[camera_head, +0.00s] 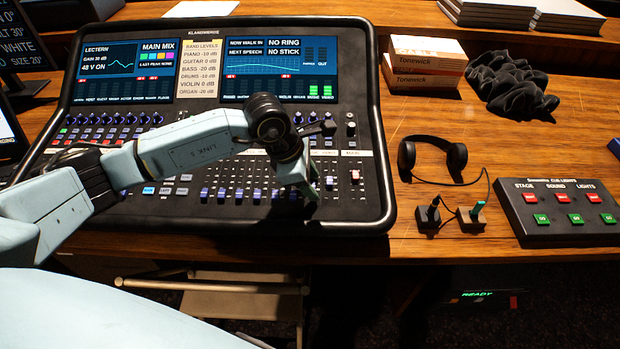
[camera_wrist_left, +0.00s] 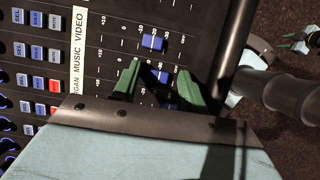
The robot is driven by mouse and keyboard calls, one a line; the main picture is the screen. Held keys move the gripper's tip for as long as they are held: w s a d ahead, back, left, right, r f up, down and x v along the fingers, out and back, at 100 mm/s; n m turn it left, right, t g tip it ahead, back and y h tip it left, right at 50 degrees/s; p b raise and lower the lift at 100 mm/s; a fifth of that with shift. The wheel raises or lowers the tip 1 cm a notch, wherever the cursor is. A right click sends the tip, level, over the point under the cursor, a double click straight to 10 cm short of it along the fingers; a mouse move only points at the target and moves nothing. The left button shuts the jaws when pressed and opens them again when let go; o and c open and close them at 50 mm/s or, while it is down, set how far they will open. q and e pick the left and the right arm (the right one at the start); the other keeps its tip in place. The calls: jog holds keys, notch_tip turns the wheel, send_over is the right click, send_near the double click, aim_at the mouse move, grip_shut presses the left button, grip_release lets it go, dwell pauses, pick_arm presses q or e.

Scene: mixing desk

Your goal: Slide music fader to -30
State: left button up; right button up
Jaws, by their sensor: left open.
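The mixing desk (camera_head: 384,205) fills the left and middle of the head view. In the left wrist view its label strip (camera_wrist_left: 80,42) reads VIDEO, MUSIC and a partly hidden ORGAN. A blue fader cap (camera_wrist_left: 161,76), which seems to be in the music lane, shows between the two green fingers of my left gripper (camera_wrist_left: 158,84). The gripper is open around it, low over the panel; I cannot tell whether a finger touches it. Another blue cap (camera_wrist_left: 152,42), apparently the video fader, sits just above in that view. In the head view my left gripper (camera_head: 311,193) covers these faders.
A headset (camera_head: 456,157), small black boxes (camera_head: 427,217) and a cue-light box (camera_head: 565,225) lie right of the desk. Cartons (camera_head: 425,65) stand behind.

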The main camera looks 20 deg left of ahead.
pick_arm(q)
jog(key=v, duration=1.3)
jog(key=shift+a+r, duration=0.15)
jog(key=shift+r, duration=0.05)
jog(key=shift+s+f, duration=0.1)
